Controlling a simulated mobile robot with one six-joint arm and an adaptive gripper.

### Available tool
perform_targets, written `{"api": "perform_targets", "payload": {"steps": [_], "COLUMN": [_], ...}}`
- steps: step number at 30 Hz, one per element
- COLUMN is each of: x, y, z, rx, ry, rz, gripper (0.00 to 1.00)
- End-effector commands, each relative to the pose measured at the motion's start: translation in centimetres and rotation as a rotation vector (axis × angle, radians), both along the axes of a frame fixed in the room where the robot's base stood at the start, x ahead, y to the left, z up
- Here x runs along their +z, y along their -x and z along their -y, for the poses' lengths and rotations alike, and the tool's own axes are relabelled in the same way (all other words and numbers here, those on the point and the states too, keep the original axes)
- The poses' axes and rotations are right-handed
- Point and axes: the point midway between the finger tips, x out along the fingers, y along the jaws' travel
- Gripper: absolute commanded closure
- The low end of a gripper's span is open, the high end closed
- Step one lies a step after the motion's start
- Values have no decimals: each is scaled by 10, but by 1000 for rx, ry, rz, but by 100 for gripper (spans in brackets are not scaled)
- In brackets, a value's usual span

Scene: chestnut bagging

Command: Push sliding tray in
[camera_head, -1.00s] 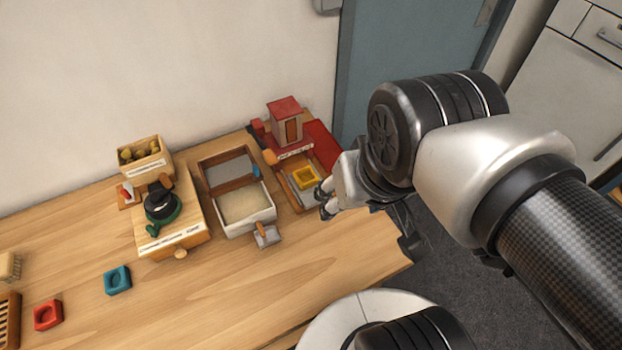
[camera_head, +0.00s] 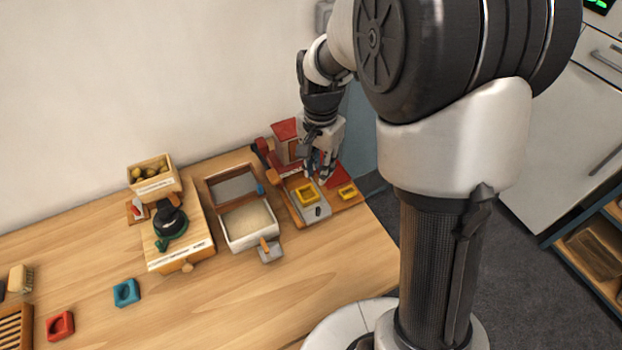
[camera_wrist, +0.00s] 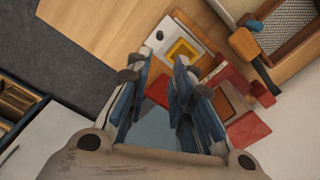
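The sliding tray (camera_head: 313,210) is a light grey plate with a yellow square frame (camera_head: 306,193) on it and a dark knob at its front end. It extends forward from the small red house-like station (camera_head: 285,130). In the wrist view the tray (camera_wrist: 164,48) lies beyond the fingertips, with its knob at the far end. My gripper (camera_head: 322,172) is above the right side of the station, pointing down. In the wrist view my gripper (camera_wrist: 155,68) has its blue-padded fingers apart with nothing between them. It partly hides the station; I cannot tell whether it touches anything.
A second yellow piece (camera_head: 347,191) sits on the board right of the tray. A white-edged box of pale grains (camera_head: 247,222) with a scoop stands to the left. Further left are a wooden stand (camera_head: 180,252) and a blue block (camera_head: 126,292).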

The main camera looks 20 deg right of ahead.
Motion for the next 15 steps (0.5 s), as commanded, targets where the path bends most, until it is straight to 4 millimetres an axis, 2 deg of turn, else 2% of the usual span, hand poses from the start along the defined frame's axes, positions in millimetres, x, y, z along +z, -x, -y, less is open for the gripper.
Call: {"api": "perform_targets", "payload": {"steps": [5, 15], "x": [-27, -103], "y": [1, 2], "z": [0, 0], "rx": [0, 2], "ry": [0, 0], "rz": [-5, -5], "gripper": [79, 79]}}
